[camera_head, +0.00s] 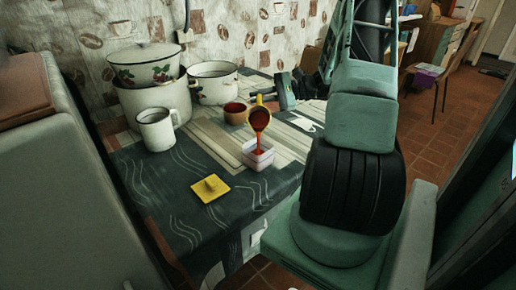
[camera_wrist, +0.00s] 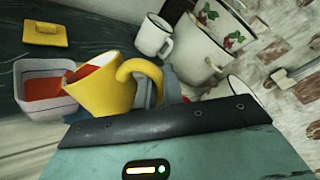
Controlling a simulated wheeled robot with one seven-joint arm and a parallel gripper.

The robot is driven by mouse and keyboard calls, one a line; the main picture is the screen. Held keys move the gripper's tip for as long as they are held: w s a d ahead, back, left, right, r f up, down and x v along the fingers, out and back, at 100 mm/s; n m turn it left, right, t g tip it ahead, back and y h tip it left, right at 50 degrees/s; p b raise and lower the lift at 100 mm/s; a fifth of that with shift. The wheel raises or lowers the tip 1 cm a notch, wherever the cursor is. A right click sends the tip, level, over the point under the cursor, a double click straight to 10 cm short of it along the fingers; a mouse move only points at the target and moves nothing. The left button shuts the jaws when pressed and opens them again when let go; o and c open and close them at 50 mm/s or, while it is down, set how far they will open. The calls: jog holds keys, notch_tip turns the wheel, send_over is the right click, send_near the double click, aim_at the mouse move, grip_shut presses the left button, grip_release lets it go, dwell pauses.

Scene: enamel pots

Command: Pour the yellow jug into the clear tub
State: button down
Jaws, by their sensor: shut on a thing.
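The yellow jug (camera_head: 251,104) is tipped over the clear tub (camera_head: 258,167), mouth downward. A red stream runs from it into the tub. In the wrist view the jug (camera_wrist: 106,92) leans left, its lip over the near side of the tub (camera_wrist: 52,108), and red liquid covers the tub's floor. My gripper (camera_head: 276,97) is shut on the jug and holds it above the table; the fingertips are mostly hidden in both views.
A yellow square lid (camera_head: 211,188) lies in front of the tub. A white mug (camera_head: 157,130), a lidded enamel pot (camera_head: 150,95) and an open pot (camera_head: 213,88) stand at the back left.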

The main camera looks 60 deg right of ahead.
jog(key=shift+s+a+r+n+h+b, duration=0.2)
jog(key=shift+a+r+n+b, duration=0.2)
jog(key=shift+n+b, duration=0.2)
jog(key=shift+s+a+r+n+h+b, duration=0.1)
jog(key=shift+s+a+r+n+b, duration=0.15)
jog(key=shift+r+n+b, duration=0.3)
dwell(0.4)
jog(key=shift+w+d+f+m+p, duration=0.1)
jog(key=shift+w+d+m+p, duration=0.15)
jog(key=shift+m+p, duration=0.35)
jog(key=shift+w+d+f+m+p, duration=0.15)
jog(key=shift+d+f+m+p, duration=0.25)
jog(key=shift+p, duration=0.35)
jog(key=shift+w+d+m+y+p, duration=0.15)
jog(key=shift+m+y+p, duration=0.25)
jog(key=shift+p, duration=0.45)
jog(key=shift+d+f, duration=0.1)
jog(key=shift+f, duration=0.3)
jog(key=shift+w+m+p, duration=0.1)
jog(key=shift+m+p, duration=0.25)
